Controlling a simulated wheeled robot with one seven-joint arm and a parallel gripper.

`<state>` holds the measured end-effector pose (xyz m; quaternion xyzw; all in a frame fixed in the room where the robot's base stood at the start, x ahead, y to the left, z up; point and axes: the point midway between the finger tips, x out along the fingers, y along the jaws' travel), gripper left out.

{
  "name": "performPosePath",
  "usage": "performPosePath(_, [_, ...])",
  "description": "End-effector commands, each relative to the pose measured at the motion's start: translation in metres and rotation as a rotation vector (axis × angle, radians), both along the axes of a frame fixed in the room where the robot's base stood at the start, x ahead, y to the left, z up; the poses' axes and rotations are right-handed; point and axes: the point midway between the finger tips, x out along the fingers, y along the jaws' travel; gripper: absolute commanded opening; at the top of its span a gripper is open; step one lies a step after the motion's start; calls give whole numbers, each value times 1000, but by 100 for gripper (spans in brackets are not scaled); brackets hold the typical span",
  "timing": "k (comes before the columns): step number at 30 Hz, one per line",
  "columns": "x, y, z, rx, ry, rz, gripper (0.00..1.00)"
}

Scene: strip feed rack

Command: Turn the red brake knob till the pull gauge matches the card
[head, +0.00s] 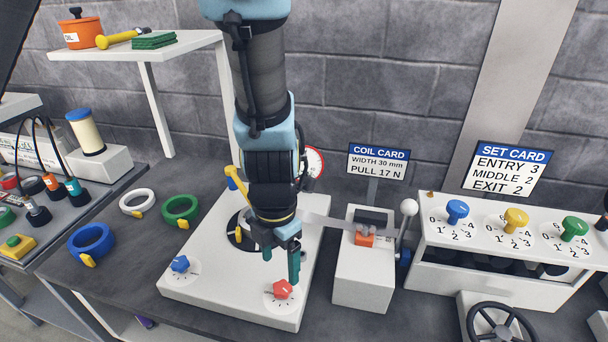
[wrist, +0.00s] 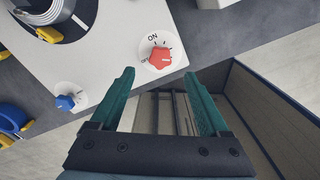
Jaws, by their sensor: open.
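The red brake knob (head: 283,289) sits at the front right corner of the white base plate (head: 225,309). In the wrist view the red knob (wrist: 158,57) lies just beyond the fingertips, on a white dial with "ON" printed above it. My gripper (head: 281,266) is open and empty, above and close to the knob; in the wrist view its green fingers (wrist: 158,74) stand apart, nothing between them. The pull gauge (head: 316,162) is a round dial with a red edge, mostly hidden behind my arm; its reading is not visible. The coil card (head: 378,160) reads width 30 mm, pull 17 N.
A blue knob (head: 180,264) is on the same plate, left of the red one. A metal strip (head: 330,220) runs right to a white block (head: 362,285) with a ball-ended lever (head: 408,208). The set-card unit (head: 435,228) stands further right. Coloured rings lie left.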

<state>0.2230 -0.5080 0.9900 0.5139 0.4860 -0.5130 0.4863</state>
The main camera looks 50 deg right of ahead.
Motion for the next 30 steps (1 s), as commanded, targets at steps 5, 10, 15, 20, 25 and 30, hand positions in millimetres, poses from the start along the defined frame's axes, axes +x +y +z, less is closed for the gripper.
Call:
performPosePath(5, [-1, -1, 18, -3, 1, -3, 79])
performPosePath(10, [-1, -1, 35, -3, 1, -2, 79])
performPosePath(15, [-1, -1, 48, -2, 1, -1, 79])
performPosePath(20, [-1, 0, 52, -1, 1, 0, 79])
performPosePath(25, [-1, 0, 52, 0, 1, 0, 79])
performPosePath(30, [-1, 0, 52, 0, 1, 0, 79])
